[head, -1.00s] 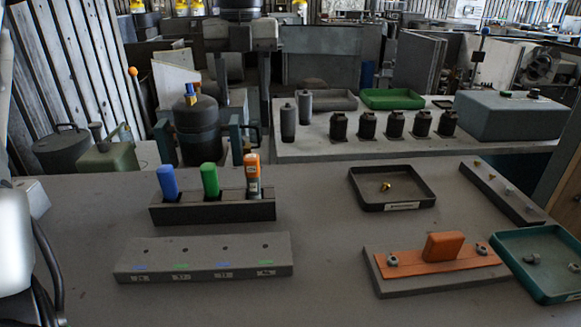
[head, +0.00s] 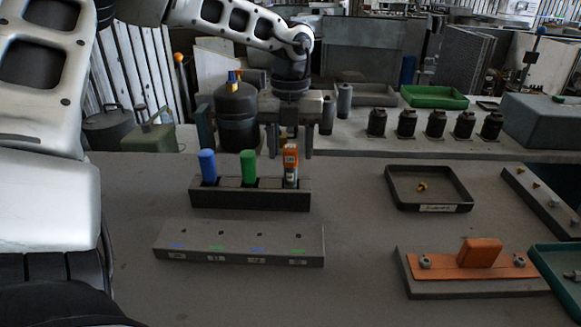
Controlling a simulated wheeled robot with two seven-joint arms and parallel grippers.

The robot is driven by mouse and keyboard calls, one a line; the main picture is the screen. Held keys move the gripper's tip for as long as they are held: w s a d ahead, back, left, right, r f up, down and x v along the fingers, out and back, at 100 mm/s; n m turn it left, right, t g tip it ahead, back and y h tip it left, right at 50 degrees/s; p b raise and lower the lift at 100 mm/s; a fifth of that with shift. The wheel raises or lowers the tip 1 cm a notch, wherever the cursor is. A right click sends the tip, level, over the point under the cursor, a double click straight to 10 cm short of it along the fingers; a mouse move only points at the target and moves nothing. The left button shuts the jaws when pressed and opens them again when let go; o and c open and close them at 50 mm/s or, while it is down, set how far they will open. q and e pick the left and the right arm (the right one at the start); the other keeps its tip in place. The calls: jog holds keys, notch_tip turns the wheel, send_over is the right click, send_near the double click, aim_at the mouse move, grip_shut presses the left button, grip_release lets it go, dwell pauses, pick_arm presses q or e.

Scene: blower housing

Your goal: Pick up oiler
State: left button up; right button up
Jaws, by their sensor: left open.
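A dark rack (head: 250,196) on the near table holds three upright tools: a blue-handled one (head: 207,166), a green-handled one (head: 248,167) and an orange-topped one (head: 290,160) with a pale lower part. No label shows which thing is the oiler; a green can with a spout (head: 150,138) also stands behind the table at left. My left gripper (head: 290,150) points down at the rack's right end, open. Its fingers show to the left and right of the orange top, apart from it; depth is hard to judge. My right gripper is out of view.
A grey block (head: 240,243) with holes and coloured marks lies in front of the rack. To the right are a dark tray (head: 430,204) with a brass part and an orange plate (head: 448,266) on a grey base. Table between rack and tray is clear.

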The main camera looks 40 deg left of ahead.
pick_arm(q)
jog(key=shift+f, duration=0.95)
jog(key=shift+c, duration=0.3)
grip_shut()
jog(key=shift+w, duration=0.1)
jog(key=shift+r, duration=0.15)
